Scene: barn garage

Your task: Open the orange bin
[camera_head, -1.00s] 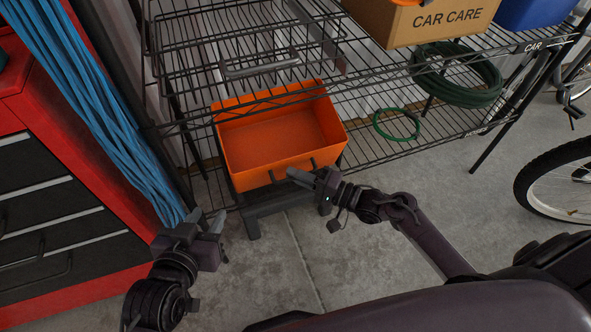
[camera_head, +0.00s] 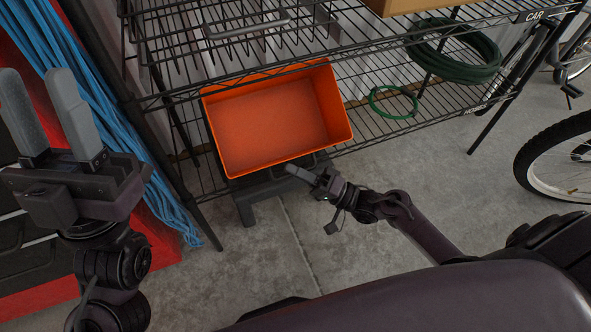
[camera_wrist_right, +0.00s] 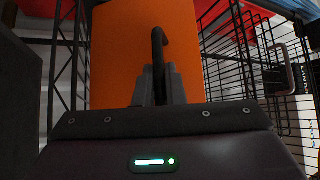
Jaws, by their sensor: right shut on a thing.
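The orange bin (camera_head: 276,168) is an open-topped, empty box at the wire rack, seen from above. It stands out in front of the upper shelf edge, with its back rim near or under that edge. My right gripper (camera_head: 297,170) is at the bin's front, shut on the black handle (camera_wrist_right: 158,42), which stands out from the orange face in the right wrist view. The handle is mostly hidden in the head view. My left gripper (camera_head: 48,115) is raised at the left, near the camera, with its fingers apart and empty, away from the bin.
A dark stand (camera_head: 245,206) sits under the bin. The wire rack (camera_head: 375,137) holds green hose coils (camera_head: 458,55). Blue cords (camera_head: 100,110) hang beside a red cabinet (camera_head: 130,250) at left. A bicycle wheel (camera_head: 560,170) is at right. The concrete floor in front is clear.

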